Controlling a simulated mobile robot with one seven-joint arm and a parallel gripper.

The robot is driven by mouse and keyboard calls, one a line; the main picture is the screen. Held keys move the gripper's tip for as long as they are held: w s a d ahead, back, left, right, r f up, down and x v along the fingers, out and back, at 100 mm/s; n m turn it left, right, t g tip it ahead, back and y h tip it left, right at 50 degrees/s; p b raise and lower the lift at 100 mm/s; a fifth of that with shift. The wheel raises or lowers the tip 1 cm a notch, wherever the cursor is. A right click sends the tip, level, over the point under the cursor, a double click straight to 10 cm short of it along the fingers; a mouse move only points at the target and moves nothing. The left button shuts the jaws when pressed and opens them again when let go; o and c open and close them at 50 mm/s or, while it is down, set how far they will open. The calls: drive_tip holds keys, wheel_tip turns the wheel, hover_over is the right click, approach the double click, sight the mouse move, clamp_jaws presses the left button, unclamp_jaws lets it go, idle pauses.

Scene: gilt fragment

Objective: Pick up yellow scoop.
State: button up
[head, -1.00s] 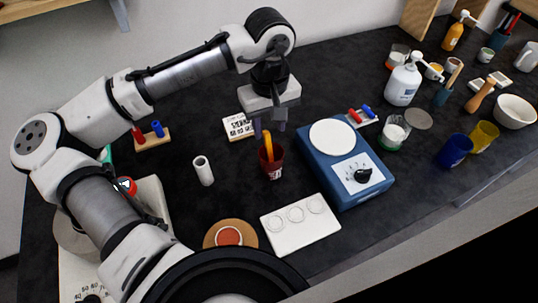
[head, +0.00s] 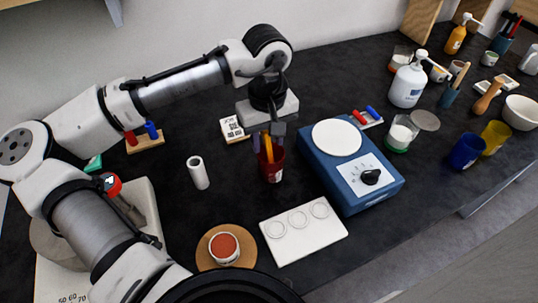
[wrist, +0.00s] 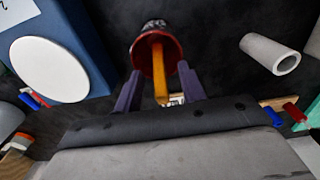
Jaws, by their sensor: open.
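The yellow scoop (head: 268,149) stands in a dark red cup (head: 272,168), its upper part sticking out above the rim. In the wrist view the scoop (wrist: 160,78) runs from the cup (wrist: 147,55) toward my palm. My gripper (head: 267,143) is open and points down just over the cup. In the wrist view its two purple fingers (wrist: 158,84) lie on either side of the scoop, with a visible gap to each. The scoop's lower end is hidden in the cup.
A blue hotplate (head: 350,165) stands close right of the cup. A white tube (head: 198,172) stands to its left, and a white tray with round wells (head: 303,229) lies in front. A card with a printed code (head: 233,129) lies behind. Several bottles and cups crowd the right.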

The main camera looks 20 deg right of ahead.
drive_tip(key=shift+s+f, duration=0.2)
drive_tip(key=shift+f, duration=0.2)
drive_tip(key=shift+c, duration=0.3)
drive_tip(key=shift+s, duration=0.1)
clamp_jaws()
drive_tip(key=shift+d+r, duration=0.2)
drive_tip(key=shift+r, duration=0.35)
wheel_tip(320, 180, up, 19)
drive_tip(key=b, duration=0.1)
drive_tip(key=shift+w+a, duration=0.15)
drive_tip(key=shift+w, duration=0.15)
